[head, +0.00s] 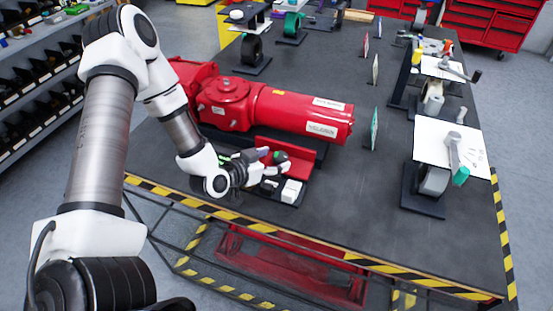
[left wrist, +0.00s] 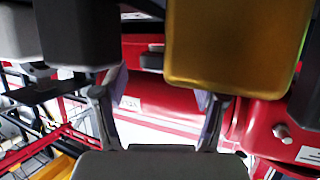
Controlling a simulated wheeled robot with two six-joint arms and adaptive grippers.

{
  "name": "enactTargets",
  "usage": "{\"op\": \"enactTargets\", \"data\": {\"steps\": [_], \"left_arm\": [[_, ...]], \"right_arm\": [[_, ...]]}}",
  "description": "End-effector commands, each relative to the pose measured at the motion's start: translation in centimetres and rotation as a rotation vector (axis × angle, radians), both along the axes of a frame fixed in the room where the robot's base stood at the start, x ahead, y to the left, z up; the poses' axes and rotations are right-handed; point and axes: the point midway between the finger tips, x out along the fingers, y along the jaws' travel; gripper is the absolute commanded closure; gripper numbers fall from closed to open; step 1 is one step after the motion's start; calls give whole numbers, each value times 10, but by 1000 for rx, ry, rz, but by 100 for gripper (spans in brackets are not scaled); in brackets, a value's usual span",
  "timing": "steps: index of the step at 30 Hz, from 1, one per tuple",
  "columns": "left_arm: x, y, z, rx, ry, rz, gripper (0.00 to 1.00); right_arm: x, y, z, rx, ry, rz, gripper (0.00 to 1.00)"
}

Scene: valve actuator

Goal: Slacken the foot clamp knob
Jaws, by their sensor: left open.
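The red valve actuator (head: 262,103) lies along the left part of the dark table, with a red bracket (head: 290,152) at its near side. My left gripper (head: 274,158) is just in front of this bracket, fingers pointing right. A small dark and green piece (head: 281,157) shows at its fingertips; I cannot tell if it is the foot clamp knob or part of the gripper. In the left wrist view the two fingers (left wrist: 161,88) stand apart with nothing visibly held, red surfaces beyond them. No knob is clearly seen there. My right gripper is not in view.
A white block (head: 291,191) sits close to the gripper near the striped front edge (head: 255,226). White panels on dark stands (head: 448,141) line the right side. Upright thin plates (head: 375,128) stand mid-table. The front middle is clear.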

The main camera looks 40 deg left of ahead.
Motion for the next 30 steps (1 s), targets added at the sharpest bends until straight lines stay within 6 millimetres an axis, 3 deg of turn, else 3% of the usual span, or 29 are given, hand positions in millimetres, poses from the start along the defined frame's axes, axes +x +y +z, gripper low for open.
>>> {"op": "enactTargets", "data": {"steps": [4, 11, 16, 17, 30], "left_arm": [[11, -2, -5, 0, 1, -1, 29], [13, -2, -5, -2, 0, 1, 29], [13, -2, -5, -2, 0, 1, 86], [13, -2, -5, -2, 0, 1, 89], [13, -4, -8, 1, -1, 47, 89]], "right_arm": [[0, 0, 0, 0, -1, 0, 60], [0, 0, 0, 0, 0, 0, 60], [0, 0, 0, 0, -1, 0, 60], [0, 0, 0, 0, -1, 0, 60], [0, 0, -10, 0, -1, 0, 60]]}}
